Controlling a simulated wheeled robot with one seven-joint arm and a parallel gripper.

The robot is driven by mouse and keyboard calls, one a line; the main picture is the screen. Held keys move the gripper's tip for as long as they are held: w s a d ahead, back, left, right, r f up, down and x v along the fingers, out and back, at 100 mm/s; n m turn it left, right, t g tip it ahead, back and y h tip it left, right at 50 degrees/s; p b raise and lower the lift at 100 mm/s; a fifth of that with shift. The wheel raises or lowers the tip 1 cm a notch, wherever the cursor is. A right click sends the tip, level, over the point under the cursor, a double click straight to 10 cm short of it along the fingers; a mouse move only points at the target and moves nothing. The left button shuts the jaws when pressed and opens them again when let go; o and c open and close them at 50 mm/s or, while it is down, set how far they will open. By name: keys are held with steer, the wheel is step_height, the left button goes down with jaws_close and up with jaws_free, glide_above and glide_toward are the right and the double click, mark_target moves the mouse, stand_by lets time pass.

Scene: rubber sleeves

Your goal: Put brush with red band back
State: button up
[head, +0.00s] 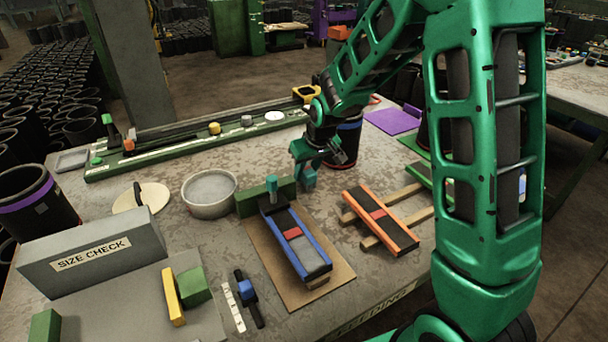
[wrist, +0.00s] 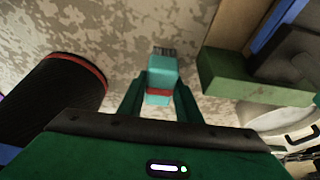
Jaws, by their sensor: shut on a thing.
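My gripper (head: 305,160) is shut on a teal brush (wrist: 163,70) and holds it over the table, left of the dark cylinder with a blue band. In the wrist view the brush sits between the two green fingers. Its red band (wrist: 158,92) shows close to the fingers, and grey bristles (wrist: 164,51) show at its far end. In the head view only a teal part of the brush (head: 308,180) shows below the fingers; the band is hidden there. I cannot tell if the brush touches the table.
A green block (head: 250,202) stands left of my gripper, by a blue-edged fixture (head: 296,244) on a brown board. A grey bowl (head: 209,207) is farther left. An orange-edged fixture (head: 393,229) lies to the right. The dark cylinder (head: 346,147) stands close behind my gripper.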

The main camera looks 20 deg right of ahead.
steer(key=shift+f, duration=0.45)
steer(key=shift+f, duration=0.1)
steer(key=o, duration=1)
steer(key=a+v, duration=0.1)
steer(key=v, duration=1.1)
steer(key=s+d+r+m+g+h, duration=0.15)
steer(key=s+d+m, duration=0.25)
steer(key=s+d, duration=1.1)
steer(key=s+m+g, duration=0.1)
steer(key=s, duration=0.5)
steer(key=s+d+m+g, duration=0.1)
steer(key=s+m, duration=0.1)
steer(key=s, duration=0.5)
steer(key=s+d+m+g, duration=0.1)
steer(key=s, duration=0.6)
steer(key=shift+d+m+y, duration=0.1)
steer(key=shift+m+y, duration=0.2)
steer(key=shift+y, duration=0.05)
